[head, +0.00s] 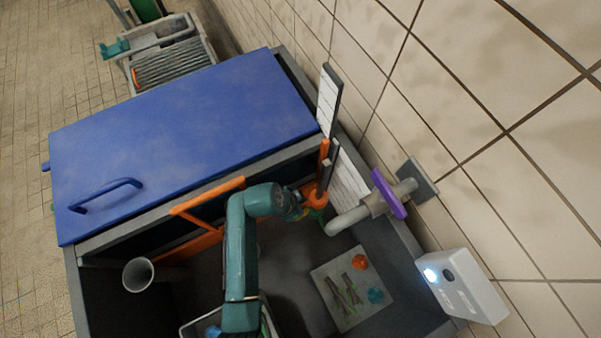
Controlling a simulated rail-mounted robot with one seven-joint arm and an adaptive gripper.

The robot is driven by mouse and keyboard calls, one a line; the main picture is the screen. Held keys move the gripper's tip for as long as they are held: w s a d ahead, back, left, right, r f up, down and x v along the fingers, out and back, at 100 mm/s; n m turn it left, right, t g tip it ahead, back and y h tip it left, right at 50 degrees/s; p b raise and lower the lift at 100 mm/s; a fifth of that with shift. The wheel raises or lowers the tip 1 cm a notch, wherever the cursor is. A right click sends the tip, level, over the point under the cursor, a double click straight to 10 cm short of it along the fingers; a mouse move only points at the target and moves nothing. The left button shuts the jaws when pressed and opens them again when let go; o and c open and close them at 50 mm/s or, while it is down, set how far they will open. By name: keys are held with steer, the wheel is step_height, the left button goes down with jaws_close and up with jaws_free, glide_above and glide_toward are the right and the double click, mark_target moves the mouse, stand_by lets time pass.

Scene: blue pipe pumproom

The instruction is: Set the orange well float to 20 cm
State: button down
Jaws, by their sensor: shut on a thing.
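The orange well float (315,197) sits low on an upright orange rod (323,158) at the back wall of the open well. My gripper (303,208) is at the float from the left and is shut on it; the fingers are small and partly hidden by my teal arm. A white marked scale board (328,100) stands above the rod, and another lined white board (349,182) is on the wall behind. The scale numbers are too small to read.
A blue lid (185,140) with a handle covers the far part of the well. A grey pipe with a purple wheel (388,194) juts in right of the float. A pale panel (351,287) with small items lies below. A white box (461,286) is on the wall.

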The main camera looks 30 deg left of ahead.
steer(key=shift+s+f, duration=0.1)
steer(key=shift+f, duration=0.65)
steer(key=c, duration=1.1)
jaws_free()
steer(key=shift+r, duration=0.1)
steer(key=v, duration=1.2)
